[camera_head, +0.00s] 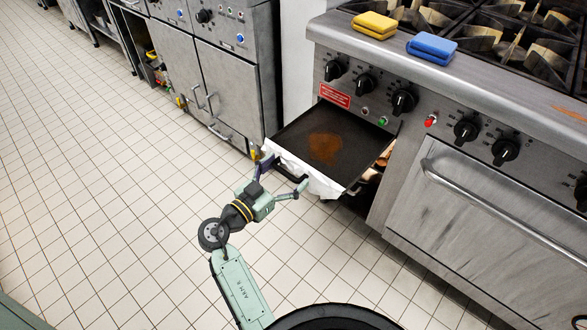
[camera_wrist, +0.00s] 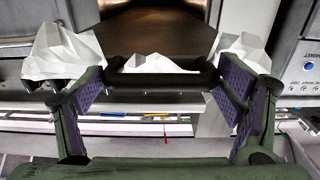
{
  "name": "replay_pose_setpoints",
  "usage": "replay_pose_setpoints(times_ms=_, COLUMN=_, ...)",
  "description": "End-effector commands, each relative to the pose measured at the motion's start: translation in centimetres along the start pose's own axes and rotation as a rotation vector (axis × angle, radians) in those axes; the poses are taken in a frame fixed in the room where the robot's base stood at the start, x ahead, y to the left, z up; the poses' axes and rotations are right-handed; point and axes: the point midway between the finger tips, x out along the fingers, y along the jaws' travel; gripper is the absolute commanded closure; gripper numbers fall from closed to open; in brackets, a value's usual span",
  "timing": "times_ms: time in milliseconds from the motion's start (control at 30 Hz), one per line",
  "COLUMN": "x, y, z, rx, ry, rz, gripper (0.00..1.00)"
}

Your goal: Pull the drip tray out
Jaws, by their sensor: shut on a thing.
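The drip tray (camera_head: 320,144) is a dark flat tray with a rusty brown stain, sticking partway out of the stove front below the knobs. White crumpled paper or foil (camera_head: 302,173) hangs over its front edge. My gripper (camera_head: 285,179) is at that front edge. In the wrist view the purple-padded fingers (camera_wrist: 165,90) stand on either side of a dark bar-like handle (camera_wrist: 160,79) at the tray's front, shut on it. The tray's dark surface (camera_wrist: 150,32) also shows behind the handle. The back of the tray is hidden inside the stove.
The stove (camera_head: 470,207) has black knobs and an oven door to the right of the tray. A yellow sponge (camera_head: 374,25) and a blue sponge (camera_head: 432,48) lie on its top edge. Grey cabinets (camera_head: 222,75) stand at the back left. The tiled floor in front is clear.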

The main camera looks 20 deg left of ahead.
Motion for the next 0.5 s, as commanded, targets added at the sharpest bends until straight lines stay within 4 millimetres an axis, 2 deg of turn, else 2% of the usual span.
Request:
replay_pose_setpoints(times_ms=200, x=0.27, y=0.23, z=-0.12, rx=0.004, ry=-0.001, rz=0.008, gripper=0.64)
replay_pose_setpoints(times_ms=233, x=0.27, y=0.23, z=-0.12, rx=0.005, ry=-0.001, rz=0.008, gripper=0.12)
replay_pose_setpoints(times_ms=333, x=0.26, y=0.20, z=-0.14, rx=0.004, ry=0.000, rz=0.007, gripper=0.05)
replay_pose_setpoints(times_ms=500, x=0.22, y=0.13, z=-0.14, rx=0.003, ry=0.000, rz=0.004, gripper=0.05)
